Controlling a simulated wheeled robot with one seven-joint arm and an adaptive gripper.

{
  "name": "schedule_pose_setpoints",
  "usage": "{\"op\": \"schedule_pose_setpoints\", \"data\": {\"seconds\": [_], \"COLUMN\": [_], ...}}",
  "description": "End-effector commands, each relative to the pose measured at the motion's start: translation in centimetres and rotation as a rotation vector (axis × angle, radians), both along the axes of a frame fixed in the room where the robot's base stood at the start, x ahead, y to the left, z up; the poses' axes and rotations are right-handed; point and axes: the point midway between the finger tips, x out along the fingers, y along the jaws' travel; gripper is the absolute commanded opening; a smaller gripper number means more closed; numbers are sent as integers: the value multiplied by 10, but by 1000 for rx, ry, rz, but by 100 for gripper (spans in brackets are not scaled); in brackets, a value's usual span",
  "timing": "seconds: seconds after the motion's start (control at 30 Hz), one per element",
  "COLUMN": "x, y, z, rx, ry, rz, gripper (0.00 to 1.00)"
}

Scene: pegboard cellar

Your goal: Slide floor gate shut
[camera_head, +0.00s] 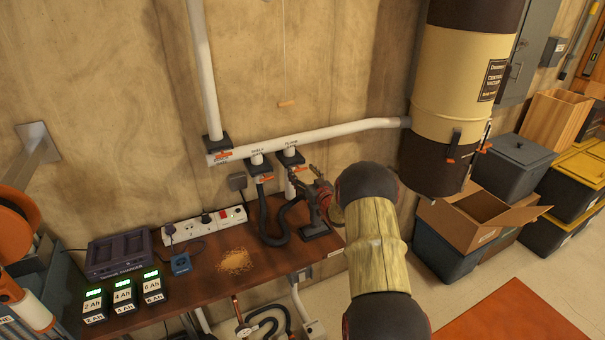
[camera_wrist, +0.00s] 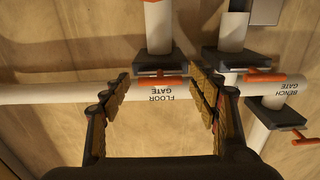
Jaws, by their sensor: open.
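The floor gate (camera_head: 290,157) is a dark blast-gate block on the white pipe, at the right of a row of gates in the head view. It also shows in the wrist view (camera_wrist: 158,70), upside down, with its "FLOOR GATE" label and an orange handle (camera_wrist: 160,81) lying across it. My gripper (camera_wrist: 159,84) is open and empty. Its fingers stand on either side of the label and handle in the wrist view, with no clear contact.
The shelf gate (camera_wrist: 235,60) and bench gate (camera_wrist: 278,100) sit close to the right finger in the wrist view. Below the pipe is a workbench (camera_head: 210,290) with a power strip (camera_head: 204,226) and chargers. A vacuum canister (camera_head: 456,95) hangs at right.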

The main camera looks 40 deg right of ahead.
Motion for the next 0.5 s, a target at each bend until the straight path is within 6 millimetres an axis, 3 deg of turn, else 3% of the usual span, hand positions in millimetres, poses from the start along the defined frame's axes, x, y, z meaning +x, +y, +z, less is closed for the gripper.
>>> {"op": "schedule_pose_setpoints", "data": {"seconds": [0.27,0.5], "x": [-5,-44], "y": [1,9], "z": [0,0], "rx": [0,0], "ry": [0,0], "rz": [0,-2], "gripper": [61,61]}}
